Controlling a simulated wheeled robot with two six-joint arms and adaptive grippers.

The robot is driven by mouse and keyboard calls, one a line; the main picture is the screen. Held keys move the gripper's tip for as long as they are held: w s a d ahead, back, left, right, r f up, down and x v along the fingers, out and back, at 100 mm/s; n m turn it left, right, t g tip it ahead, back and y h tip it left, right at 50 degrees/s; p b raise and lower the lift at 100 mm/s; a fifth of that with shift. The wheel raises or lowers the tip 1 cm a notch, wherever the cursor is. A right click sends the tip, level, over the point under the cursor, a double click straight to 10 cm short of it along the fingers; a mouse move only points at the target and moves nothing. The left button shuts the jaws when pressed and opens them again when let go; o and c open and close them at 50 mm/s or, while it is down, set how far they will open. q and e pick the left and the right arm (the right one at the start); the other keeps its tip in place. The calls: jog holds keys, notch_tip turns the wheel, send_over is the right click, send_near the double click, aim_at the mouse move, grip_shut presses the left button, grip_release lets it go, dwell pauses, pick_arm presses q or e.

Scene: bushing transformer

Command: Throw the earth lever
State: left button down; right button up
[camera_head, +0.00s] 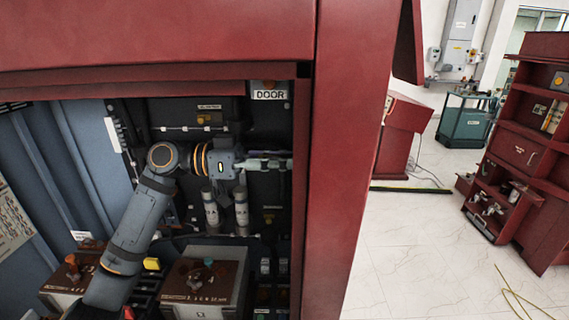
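My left gripper (272,163) is inside an open dark cabinet (135,150). Its arm comes in from the lower left, and its fingers point right, toward the inner edge of the red frame. Two pale labelled cylinders (241,210) stand upright just below the gripper. My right gripper is not in view.
Brown-topped boxes (205,280) with knobs and a yellow part (152,263) lie low inside. Open white floor (410,250) and a red shelf unit (520,150) are farther right.

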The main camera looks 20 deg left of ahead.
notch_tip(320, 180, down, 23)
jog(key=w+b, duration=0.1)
jog(key=b, duration=2.1)
pick_arm(q)
notch_tip(320, 180, down, 16)
jog(key=s+m+b, duration=0.1)
jog(key=m+b, duration=0.4)
jog(key=m, duration=0.7)
jog(key=shift+d, duration=0.15)
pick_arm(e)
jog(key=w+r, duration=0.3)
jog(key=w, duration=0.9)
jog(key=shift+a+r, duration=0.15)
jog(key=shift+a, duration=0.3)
pick_arm(q)
jog(key=c, duration=1.2)
grip_release()
jog(key=shift+r, duration=0.1)
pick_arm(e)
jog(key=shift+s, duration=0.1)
pick_arm(q)
jog(key=v, duration=1.2)
